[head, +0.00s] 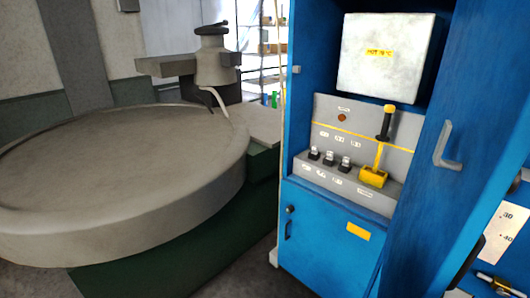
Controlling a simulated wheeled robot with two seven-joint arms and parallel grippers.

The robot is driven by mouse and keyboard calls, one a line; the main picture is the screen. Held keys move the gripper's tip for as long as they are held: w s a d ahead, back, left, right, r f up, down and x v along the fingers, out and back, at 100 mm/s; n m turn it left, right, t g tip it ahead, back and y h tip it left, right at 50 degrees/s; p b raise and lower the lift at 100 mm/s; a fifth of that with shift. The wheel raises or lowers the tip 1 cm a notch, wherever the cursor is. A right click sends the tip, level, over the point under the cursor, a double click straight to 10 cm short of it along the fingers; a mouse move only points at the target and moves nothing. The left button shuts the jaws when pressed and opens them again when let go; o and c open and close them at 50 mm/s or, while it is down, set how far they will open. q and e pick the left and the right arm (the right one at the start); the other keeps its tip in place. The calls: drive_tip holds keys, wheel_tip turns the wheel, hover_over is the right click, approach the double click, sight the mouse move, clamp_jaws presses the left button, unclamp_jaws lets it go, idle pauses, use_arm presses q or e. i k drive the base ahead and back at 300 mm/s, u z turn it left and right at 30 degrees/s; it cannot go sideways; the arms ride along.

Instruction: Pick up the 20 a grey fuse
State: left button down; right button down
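No grey fuse marked 20 A can be made out in the head view. Several small dark and pale fittings (329,158) stand in a row on the grey panel (328,108) inside the open blue cabinet (325,215); they are too small for me to read any rating. A white board (503,232) with the numbers 30 and 40 is cut off at the right edge. A dark and yellow piece (494,282) shows below it; I cannot tell what it is. Neither of my grippers is in view.
A black-handled lever (386,123) rises above a yellow block (373,177) on the panel. A white box (385,58) with a yellow label hangs above. The blue door (478,120) stands open at right. A large round grey table (115,165) fills the left.

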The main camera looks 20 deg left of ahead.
sight(346, 160)
drive_tip(key=u, duration=1.8)
drive_tip(key=i, duration=0.5)
drive_tip(key=u, duration=1.05)
drive_tip(key=i, duration=0.4)
drive_tip(key=z, duration=3.2)
drive_tip(key=i, duration=0.5)
drive_tip(key=z, duration=0.1)
